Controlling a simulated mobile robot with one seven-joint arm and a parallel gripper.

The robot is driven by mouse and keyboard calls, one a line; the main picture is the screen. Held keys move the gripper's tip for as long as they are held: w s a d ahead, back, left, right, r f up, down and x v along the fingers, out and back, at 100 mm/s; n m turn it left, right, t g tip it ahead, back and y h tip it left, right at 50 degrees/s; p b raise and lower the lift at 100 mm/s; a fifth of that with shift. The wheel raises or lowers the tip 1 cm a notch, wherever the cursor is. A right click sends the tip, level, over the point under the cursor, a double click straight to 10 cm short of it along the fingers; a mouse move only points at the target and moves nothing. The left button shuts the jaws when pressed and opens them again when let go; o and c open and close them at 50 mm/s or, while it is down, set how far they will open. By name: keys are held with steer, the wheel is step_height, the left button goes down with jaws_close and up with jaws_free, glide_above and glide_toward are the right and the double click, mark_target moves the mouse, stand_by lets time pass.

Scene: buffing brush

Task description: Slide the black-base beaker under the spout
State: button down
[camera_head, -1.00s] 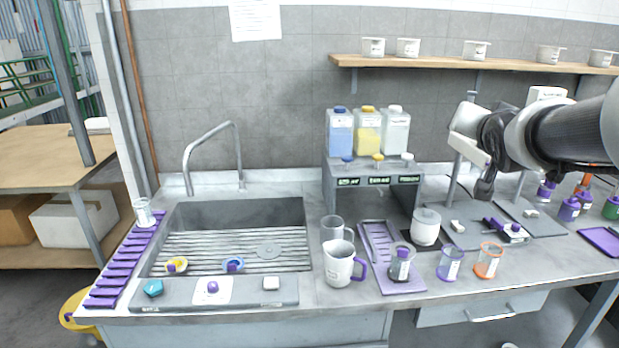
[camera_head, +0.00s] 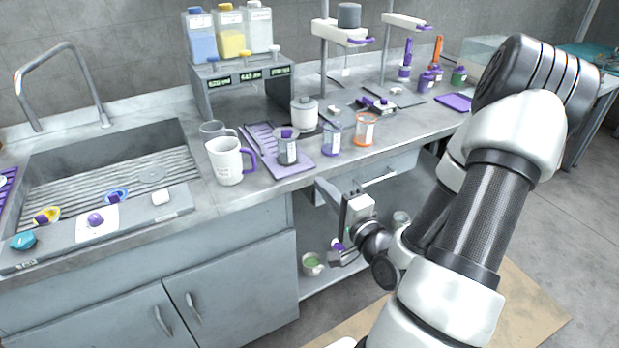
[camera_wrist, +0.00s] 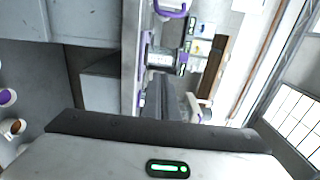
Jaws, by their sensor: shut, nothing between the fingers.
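The black-base beaker (camera_head: 287,150) is a clear beaker with a dark band and a purple mark. It stands upright on the purple tray (camera_head: 300,168) near the counter's front edge. It also shows ahead of my fingers in the wrist view (camera_wrist: 160,58). My gripper (camera_head: 321,187) is shut and empty, in front of the counter edge, lower right of the beaker and apart from it. The dispenser (camera_head: 222,97) with displays and coloured taps stands behind to the left, bearing blue, yellow and white jugs. Its spouts are too small to make out.
A white mug (camera_head: 228,165) with a purple handle stands just left of the tray. Right of the tray are a purple-rimmed beaker (camera_head: 331,140) and an orange-rimmed beaker (camera_head: 365,130). A white pot (camera_head: 304,116) stands behind. The sink (camera_head: 105,150) is at left.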

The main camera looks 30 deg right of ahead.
steer(key=b, duration=0.2)
glide_toward(286, 147)
steer(key=w, duration=0.2)
steer(key=w+f, duration=0.1)
steer(key=w, duration=0.1)
steer(key=w+d+f, duration=0.1)
steer(key=w, duration=0.1)
steer(key=shift+w+d, duration=0.1)
steer(key=shift+d, duration=0.05)
steer(key=w+b, duration=0.1)
steer(key=w, duration=0.6)
steer(key=shift+w, duration=0.1)
